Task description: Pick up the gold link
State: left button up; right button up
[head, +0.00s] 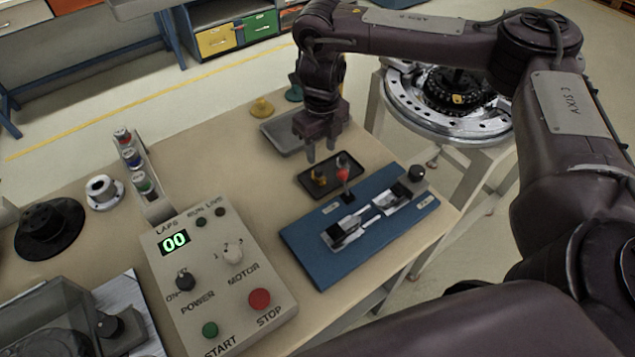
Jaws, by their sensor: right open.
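A small gold link (319,177) lies in the left part of a small black tray (326,191) on the table. It is small in the picture and its exact shape is hard to tell. My right gripper (322,156) points down just above and behind the tray, close to the link. Its two fingers are apart, and I see nothing between them. I cannot tell its exact height above the tray. My left gripper is out of view.
A grey tray (285,135) is behind. A control box (215,270) stands at left. A round ring track (450,125) is at right.

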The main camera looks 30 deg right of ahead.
aim_at(318, 169)
jog(key=f, duration=0.8)
jog(key=shift+a, duration=0.25)
grip_shut()
